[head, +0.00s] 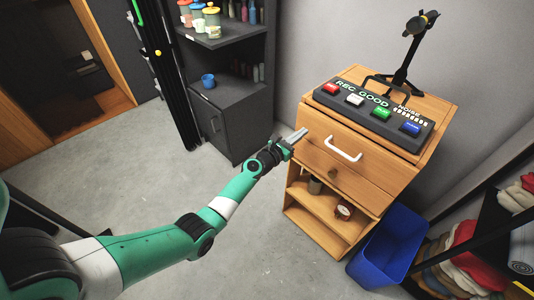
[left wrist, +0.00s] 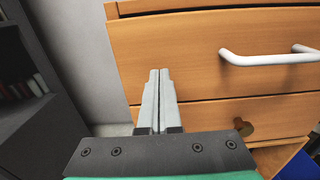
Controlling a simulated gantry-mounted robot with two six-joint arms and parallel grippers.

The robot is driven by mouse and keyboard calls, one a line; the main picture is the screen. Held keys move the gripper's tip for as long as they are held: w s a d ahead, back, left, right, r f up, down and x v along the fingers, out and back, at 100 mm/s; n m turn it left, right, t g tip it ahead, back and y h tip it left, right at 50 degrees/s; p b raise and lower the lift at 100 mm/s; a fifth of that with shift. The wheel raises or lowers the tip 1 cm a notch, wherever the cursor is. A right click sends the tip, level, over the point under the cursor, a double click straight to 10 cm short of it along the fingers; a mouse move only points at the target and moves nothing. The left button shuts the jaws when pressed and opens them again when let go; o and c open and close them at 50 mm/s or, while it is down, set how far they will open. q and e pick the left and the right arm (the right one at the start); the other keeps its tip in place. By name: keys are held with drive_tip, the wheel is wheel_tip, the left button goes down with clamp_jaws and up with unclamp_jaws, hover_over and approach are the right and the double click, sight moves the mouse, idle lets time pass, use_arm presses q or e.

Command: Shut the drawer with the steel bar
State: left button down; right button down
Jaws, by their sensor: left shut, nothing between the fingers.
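The wooden cabinet (head: 425,152) stands at the right of the head view. Its upper drawer (head: 318,132) has a pale bar handle (head: 343,148); the drawer also shows in the left wrist view (left wrist: 170,45), with the handle (left wrist: 265,58) at right. This drawer front seems to jut out over the lower drawer (left wrist: 205,114), which has a round knob (left wrist: 243,129). My left gripper (head: 299,134) is shut and empty, in front of the upper drawer's left part, left of the handle. In the left wrist view its fingers (left wrist: 158,78) point at the drawer front; contact cannot be told. My right gripper is out of view.
A button panel (head: 372,108) and a black stand (head: 405,65) are on the cabinet top. Open shelves (head: 318,205) below hold small items. A blue bin (head: 390,245) stands at its right, and a dark shelf unit (head: 235,110) behind at left. The floor in front is clear.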

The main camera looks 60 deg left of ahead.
use_arm(q)
drive_tip(key=p+v, duration=0.3)
drive_tip(key=v, duration=0.8)
drive_tip(key=shift+s+d+p, duration=0.2)
drive_tip(key=shift+s+p, duration=0.1)
drive_tip(key=shift+s, duration=0.05)
